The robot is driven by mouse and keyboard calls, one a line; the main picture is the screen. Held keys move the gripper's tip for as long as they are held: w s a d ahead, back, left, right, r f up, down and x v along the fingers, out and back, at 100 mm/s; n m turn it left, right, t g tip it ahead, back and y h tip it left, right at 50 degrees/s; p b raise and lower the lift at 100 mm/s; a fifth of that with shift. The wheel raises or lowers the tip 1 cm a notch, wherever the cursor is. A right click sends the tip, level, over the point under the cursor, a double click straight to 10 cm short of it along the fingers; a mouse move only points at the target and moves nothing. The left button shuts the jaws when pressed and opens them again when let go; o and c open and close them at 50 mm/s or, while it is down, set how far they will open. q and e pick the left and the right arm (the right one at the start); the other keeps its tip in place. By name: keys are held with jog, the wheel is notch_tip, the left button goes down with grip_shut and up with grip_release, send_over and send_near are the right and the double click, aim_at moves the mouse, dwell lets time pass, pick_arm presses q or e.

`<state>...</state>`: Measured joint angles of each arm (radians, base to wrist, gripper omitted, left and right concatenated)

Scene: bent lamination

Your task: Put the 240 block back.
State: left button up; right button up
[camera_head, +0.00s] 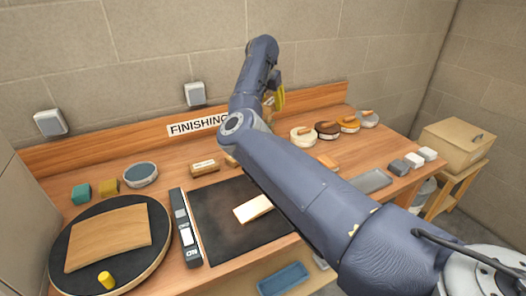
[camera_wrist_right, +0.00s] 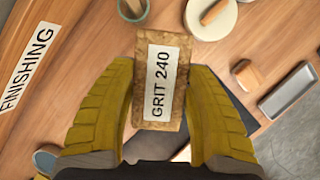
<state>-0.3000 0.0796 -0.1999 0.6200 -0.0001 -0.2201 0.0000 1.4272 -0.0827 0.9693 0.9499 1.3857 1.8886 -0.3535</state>
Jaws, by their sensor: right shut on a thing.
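The 240 block (camera_wrist_right: 160,82) is a brown, rough block with a white "GRIT 240" label. In the right wrist view it sits between the two yellow fingers of my right gripper (camera_wrist_right: 158,112), which is shut on it. In the head view my right gripper (camera_head: 277,100) is near the back of the bench, partly hidden by my own arm. The block looks held above the bench top; its exact height is unclear. A similar labelled block (camera_head: 204,167) lies on the bench behind the black mat, its label too small to read. My left gripper is not in view.
A curved wooden panel (camera_head: 106,238) rests on the round turntable at left. My arm hides the bench middle.

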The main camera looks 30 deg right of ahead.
jog(key=shift+w+a+n, duration=0.1)
jog(key=shift+w+n, duration=0.15)
jog(key=shift+n, duration=0.15)
jog(key=shift+f+n, duration=0.1)
jog(key=shift+n, duration=0.2)
notch_tip(320, 180, down, 20)
jog(key=shift+r, duration=0.15)
dwell(0.5)
jog(key=o, duration=1.2)
jog(key=v, duration=1.2)
jog(key=shift+s+d, duration=0.15)
jog(key=shift+d, duration=0.1)
